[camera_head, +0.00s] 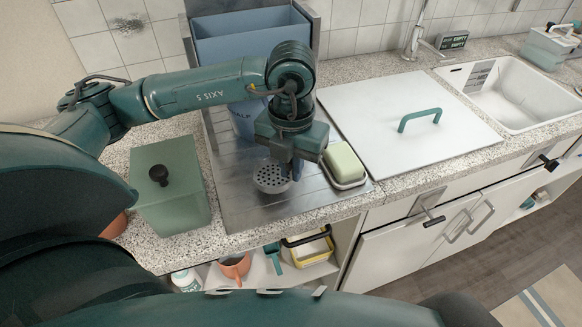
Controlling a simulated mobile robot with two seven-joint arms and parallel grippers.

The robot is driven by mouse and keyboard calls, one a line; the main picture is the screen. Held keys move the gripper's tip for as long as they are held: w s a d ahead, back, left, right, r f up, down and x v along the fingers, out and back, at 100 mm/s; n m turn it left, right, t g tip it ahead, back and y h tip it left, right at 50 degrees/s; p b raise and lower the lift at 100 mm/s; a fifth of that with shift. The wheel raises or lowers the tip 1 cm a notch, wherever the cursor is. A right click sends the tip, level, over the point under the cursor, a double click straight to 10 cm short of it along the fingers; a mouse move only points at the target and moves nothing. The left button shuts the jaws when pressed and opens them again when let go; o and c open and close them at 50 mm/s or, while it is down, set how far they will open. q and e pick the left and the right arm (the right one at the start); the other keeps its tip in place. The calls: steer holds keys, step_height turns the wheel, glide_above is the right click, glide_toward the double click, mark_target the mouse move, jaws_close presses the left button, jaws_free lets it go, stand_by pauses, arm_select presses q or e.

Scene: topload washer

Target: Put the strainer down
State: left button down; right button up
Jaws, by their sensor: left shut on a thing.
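The strainer (271,178) is a small round grey piece with holes. It shows just over the metal drainboard (240,205), near the counter's front edge. My left gripper (296,172) points down beside its right side and is shut on it. The fingers are partly hidden by the gripper body, and I cannot tell whether the strainer touches the drainboard. My right gripper is not in view.
A green sponge (343,160) on a dish lies close to the right of the gripper. A green box (171,188) with a black knob stands left. A white lid (390,125) with a green handle and a sink (515,95) are right. A blue bin (250,38) stands behind.

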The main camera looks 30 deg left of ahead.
arm_select(q)
steer(key=shift+f, duration=0.55)
steer(key=shift+f, duration=0.2)
steer(key=c, duration=1.5)
jaws_free()
steer(key=shift+r, duration=0.1)
step_height(320, 180, up, 12)
steer(key=shift+r+b, duration=0.15)
steer(key=shift+b, duration=0.15)
